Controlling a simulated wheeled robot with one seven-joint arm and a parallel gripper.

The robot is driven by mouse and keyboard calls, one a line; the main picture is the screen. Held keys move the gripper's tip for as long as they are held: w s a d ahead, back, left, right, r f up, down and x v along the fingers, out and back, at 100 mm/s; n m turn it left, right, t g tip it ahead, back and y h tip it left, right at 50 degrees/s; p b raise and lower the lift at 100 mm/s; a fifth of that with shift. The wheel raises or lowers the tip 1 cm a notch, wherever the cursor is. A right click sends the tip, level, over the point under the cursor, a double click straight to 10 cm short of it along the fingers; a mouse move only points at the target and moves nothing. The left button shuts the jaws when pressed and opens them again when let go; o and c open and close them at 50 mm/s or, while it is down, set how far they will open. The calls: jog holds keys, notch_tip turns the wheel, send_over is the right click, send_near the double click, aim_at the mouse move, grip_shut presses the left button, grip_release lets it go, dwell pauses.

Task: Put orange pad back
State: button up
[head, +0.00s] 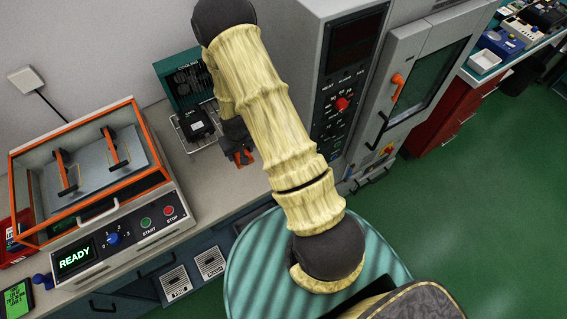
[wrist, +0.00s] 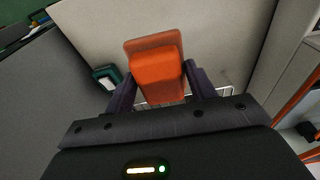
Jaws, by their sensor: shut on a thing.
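An orange pad (wrist: 155,72) sits between the two dark fingers of my gripper (wrist: 161,88), which is shut on it. In the wrist view it is a rounded orange block with a wider, flatter orange part behind it. I cannot tell where the pad's own place is.
A wire tray (head: 186,145) holds a black device (head: 196,122) before a teal cooling unit (head: 181,82). An orange-framed clear box (head: 140,103) reading READY stands left, with orange clamps inside. A grey chamber (head: 310,60) with a red knob stands right. Bare bench (head: 205,170) lies between.

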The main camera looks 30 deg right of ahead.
jog(key=shift+d+f+b, duration=0.3)
jog(key=shift+d+b, duration=0.05)
jog(key=shift+b, duration=0.25)
jog(key=s+d+f+b, duration=0.2)
jog(key=d+b, duration=1.1)
jog(key=b, duration=0.1)
jog(key=shift+f, duration=0.25)
jog(key=shift+f, duration=2.95)
jog(key=shift+f, duration=2.1)
